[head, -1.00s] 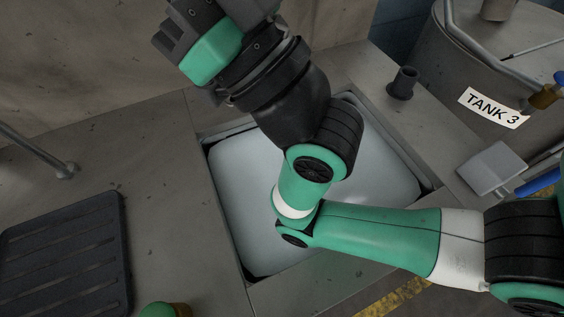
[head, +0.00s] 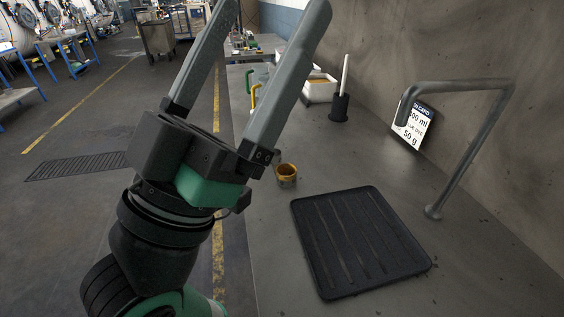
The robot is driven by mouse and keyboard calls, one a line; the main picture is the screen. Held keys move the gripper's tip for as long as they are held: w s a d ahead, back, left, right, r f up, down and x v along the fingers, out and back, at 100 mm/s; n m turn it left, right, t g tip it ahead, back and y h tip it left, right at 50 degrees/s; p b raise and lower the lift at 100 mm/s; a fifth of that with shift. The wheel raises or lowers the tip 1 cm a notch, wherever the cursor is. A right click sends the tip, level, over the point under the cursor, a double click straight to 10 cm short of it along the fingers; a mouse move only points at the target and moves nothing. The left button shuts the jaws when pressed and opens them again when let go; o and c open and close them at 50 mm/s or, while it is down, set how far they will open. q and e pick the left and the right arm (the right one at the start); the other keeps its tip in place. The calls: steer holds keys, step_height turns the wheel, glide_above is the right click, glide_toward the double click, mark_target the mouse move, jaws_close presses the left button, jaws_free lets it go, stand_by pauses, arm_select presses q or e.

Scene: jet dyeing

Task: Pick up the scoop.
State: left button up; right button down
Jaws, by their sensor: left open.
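My left gripper (head: 270,12) reaches up across the left middle of the head view. Its two long grey fingers are wide apart, with nothing between them. I cannot make out a scoop for certain. My right gripper is not in view.
A bent metal pipe (head: 470,150) rises at right, before a sign card (head: 412,128) by the wall.

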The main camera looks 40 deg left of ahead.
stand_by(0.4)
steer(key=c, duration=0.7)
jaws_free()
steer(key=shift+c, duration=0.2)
